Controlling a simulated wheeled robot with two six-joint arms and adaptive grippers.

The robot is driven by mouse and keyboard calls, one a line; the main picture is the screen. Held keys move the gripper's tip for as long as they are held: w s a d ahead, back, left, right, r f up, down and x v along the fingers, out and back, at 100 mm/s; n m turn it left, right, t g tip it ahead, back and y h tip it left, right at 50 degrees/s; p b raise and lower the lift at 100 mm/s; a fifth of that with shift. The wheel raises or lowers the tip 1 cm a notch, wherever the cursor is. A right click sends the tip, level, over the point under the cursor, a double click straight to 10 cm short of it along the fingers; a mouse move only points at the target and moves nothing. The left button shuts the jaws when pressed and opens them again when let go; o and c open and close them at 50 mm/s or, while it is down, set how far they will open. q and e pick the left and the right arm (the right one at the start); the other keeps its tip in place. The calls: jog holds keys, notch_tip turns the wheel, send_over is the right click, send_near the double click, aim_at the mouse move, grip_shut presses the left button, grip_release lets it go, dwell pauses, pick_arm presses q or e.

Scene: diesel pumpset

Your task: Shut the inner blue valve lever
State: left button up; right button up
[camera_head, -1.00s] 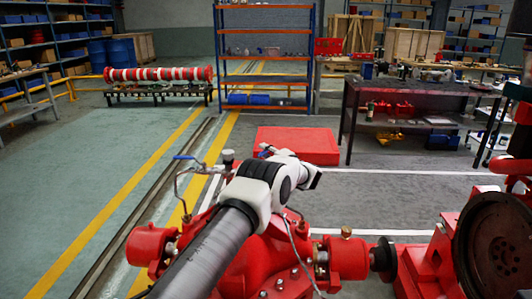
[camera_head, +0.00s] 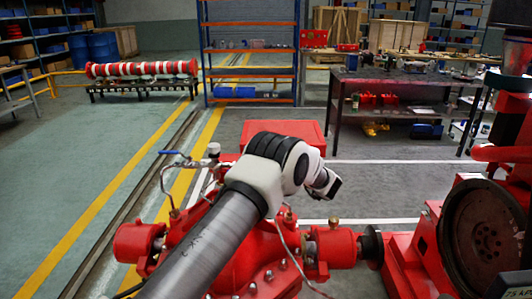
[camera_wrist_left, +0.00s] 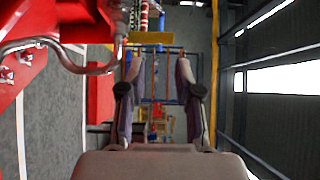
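The outer blue lever (camera_head: 174,153) lies roughly level on top of a bent metal pipe (camera_head: 167,182) on the red pump (camera_head: 250,255). The inner blue lever is not visible in the head view; my left arm (camera_head: 215,235) crosses the area beside the outer lever. In the left wrist view my left gripper (camera_wrist_left: 158,65) is open, its two fingers apart with nothing between them. A bent metal pipe (camera_wrist_left: 100,69) and red pump parts (camera_wrist_left: 75,35) are left of the fingers; no blue lever shows clearly there. My right gripper is not in view.
A large dark flywheel (camera_head: 487,240) stands at the right. A red box (camera_head: 300,133) lies on the floor behind the pump. A blue and orange shelf (camera_head: 252,72) and a dark workbench (camera_head: 400,90) stand farther back. Open floor (camera_head: 80,190) is at the left.

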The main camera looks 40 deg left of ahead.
pick_arm(q)
grip_shut()
jog(key=s+m+t+h+p, duration=0.85)
jog(key=m+t+p, duration=0.35)
jog(key=p, duration=0.4)
jog(key=w+a+n+t+p, duration=0.1)
jog(key=w+a+p, duration=0.2)
jog(key=w+a, duration=0.5)
jog(key=shift+w+a+h, duration=0.3)
jog(key=shift+w+h, duration=0.1)
jog(key=shift+h, duration=0.05)
